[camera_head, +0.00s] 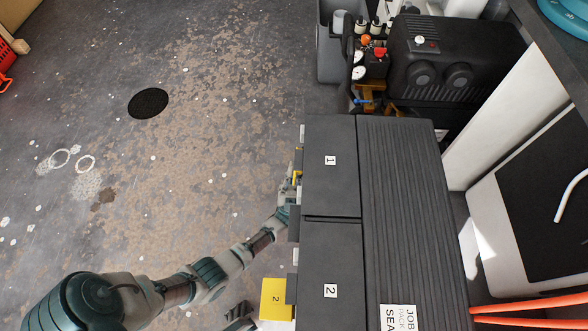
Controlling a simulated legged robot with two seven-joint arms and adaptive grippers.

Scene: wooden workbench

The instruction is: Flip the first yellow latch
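A dark grey case has two lid panels, marked 1 (345,185) and 2 (340,265). At the left edge of panel 1, a small part of the first yellow latch (298,177) shows. The second yellow latch (276,300), marked 2, sticks out to the left of panel 2 with its face up. My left arm reaches in from the lower left. Its gripper (290,184) is at the case's left edge, right beside the first latch. The fingers are small and partly hidden, so whether they touch or grip the latch cannot be told.
A black machine (455,60) with gauges and fittings stands beyond the case. A white-framed dark panel (535,200) and orange bars (530,309) are at the right. The floor left of the case is mostly open.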

